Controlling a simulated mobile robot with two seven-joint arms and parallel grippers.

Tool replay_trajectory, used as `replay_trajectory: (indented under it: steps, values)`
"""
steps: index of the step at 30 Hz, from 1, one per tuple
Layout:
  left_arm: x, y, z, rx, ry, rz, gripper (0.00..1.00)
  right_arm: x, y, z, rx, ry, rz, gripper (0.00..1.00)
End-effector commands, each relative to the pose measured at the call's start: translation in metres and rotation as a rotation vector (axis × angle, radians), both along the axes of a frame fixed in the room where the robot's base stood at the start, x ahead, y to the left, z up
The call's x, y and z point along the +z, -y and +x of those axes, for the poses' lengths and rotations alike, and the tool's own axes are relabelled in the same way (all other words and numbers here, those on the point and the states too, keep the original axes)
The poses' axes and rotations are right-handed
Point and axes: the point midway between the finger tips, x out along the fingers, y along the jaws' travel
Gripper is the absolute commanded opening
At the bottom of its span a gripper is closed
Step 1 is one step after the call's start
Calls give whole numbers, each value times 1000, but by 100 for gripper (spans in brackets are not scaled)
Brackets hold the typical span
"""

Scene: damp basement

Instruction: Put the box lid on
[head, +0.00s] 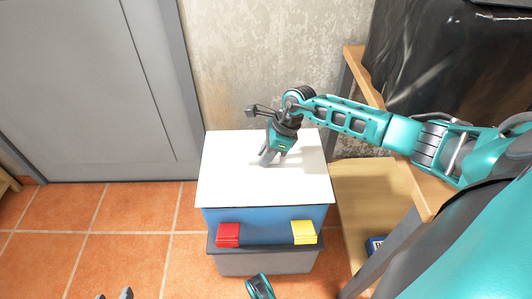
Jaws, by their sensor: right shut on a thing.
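A box with a flat white top (225,180) and a blue side (265,222) stands in the middle of the head view. My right gripper (268,159) points down onto the white top, a little right of its middle. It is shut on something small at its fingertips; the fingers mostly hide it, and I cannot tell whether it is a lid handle. The white top looks level and covers the blue part. My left gripper (115,294) shows only its grey fingertips at the bottom edge, apart with nothing seen between them.
A red block (228,234) and a yellow block (304,232) sit at the front, above a grey lower part (265,263). Wooden shelving (370,190) with a small blue item (374,245) stands close on the right. A grey door (90,90) is behind left. Tiled floor is free on the left.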

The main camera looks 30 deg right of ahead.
Motion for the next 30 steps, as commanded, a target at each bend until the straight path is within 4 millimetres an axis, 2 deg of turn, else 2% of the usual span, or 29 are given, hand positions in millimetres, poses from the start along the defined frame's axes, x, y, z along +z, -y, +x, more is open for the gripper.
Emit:
replay_trajectory:
  steps: [6, 17, 30]
  values:
    - [-1, 4, 2, -6, 8, -7, 44, -10, 0, 1, 1, 2, 1, 0]
    - [3, 6, 3, -6, 11, -14, 44, -10, 0, 1, 0, 1, 0, 0]
    - [-3, 4, 4, -2, 11, -12, 44, -15, 0, 1, 0, 1, 0, 0]
